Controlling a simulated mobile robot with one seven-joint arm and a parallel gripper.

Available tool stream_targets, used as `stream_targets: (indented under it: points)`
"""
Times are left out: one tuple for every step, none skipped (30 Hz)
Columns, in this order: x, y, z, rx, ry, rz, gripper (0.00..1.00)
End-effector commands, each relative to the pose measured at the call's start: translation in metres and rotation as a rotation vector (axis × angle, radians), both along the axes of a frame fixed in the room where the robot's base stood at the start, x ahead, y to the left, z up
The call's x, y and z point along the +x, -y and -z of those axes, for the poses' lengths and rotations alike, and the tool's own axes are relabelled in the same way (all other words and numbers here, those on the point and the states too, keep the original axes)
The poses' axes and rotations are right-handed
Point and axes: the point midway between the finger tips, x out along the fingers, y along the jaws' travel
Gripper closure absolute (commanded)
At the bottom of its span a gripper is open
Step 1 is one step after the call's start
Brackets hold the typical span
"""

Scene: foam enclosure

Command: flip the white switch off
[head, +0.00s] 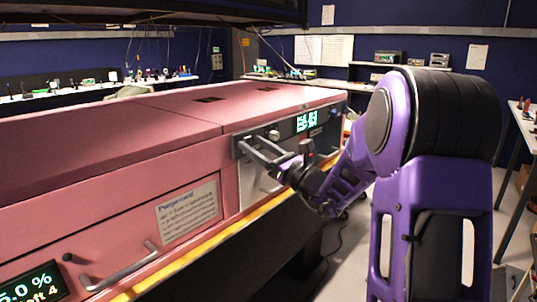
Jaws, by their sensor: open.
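I cannot make out a white switch for certain. A small pale round knob or switch (274,135) sits on the grey front panel (322,134) of the pink enclosure, left of a lit green display (306,121). My gripper (284,166) is in front of this panel, below and slightly right of the pale knob. Its dark fingers are open and look empty. They overlap the grey bar handle (262,152) in the picture, and I cannot tell whether they touch it. My gripper and wrist hide part of the panel.
The pink enclosure (120,140) fills the left side, with a yellow strip (215,243) along its front edge. A lower handle (122,270), a printed label (188,212) and another display (30,288) are at front left. Open floor (350,255) shows below my arm.

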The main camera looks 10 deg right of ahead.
Motion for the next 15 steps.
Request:
stream_targets:
  points:
    - [-0.003, 0.003, 0.001, -0.001, -0.001, 0.002, 0.40]
    - [-0.005, 0.005, 0.002, 0.000, -0.001, 0.002, 0.40]
    - [-0.009, 0.009, 0.004, 0.000, -0.002, 0.004, 0.40]
    - [-0.013, 0.012, 0.006, -0.002, -0.003, 0.004, 0.40]
    - [-0.018, 0.015, 0.007, 0.000, -0.002, 0.004, 0.40]
    - [-0.024, 0.020, 0.010, 0.000, -0.003, 0.006, 0.40]
    - [-0.030, 0.024, 0.012, 0.000, -0.003, 0.006, 0.40]
    - [-0.035, 0.028, 0.014, -0.001, -0.003, 0.005, 0.40]
    - [-0.043, 0.033, 0.016, 0.001, -0.002, 0.006, 0.40]
    - [-0.049, 0.038, 0.019, 0.000, -0.002, 0.007, 0.40]
    - [-0.055, 0.042, 0.021, -0.001, -0.002, 0.006, 0.40]
    - [-0.063, 0.048, 0.024, 0.000, -0.003, 0.007, 0.40]
    - [-0.069, 0.052, 0.026, 0.001, -0.002, 0.006, 0.40]
    - [-0.074, 0.056, 0.028, 0.000, -0.003, 0.007, 0.40]
    - [-0.082, 0.062, 0.031, 0.000, -0.003, 0.006, 0.40]
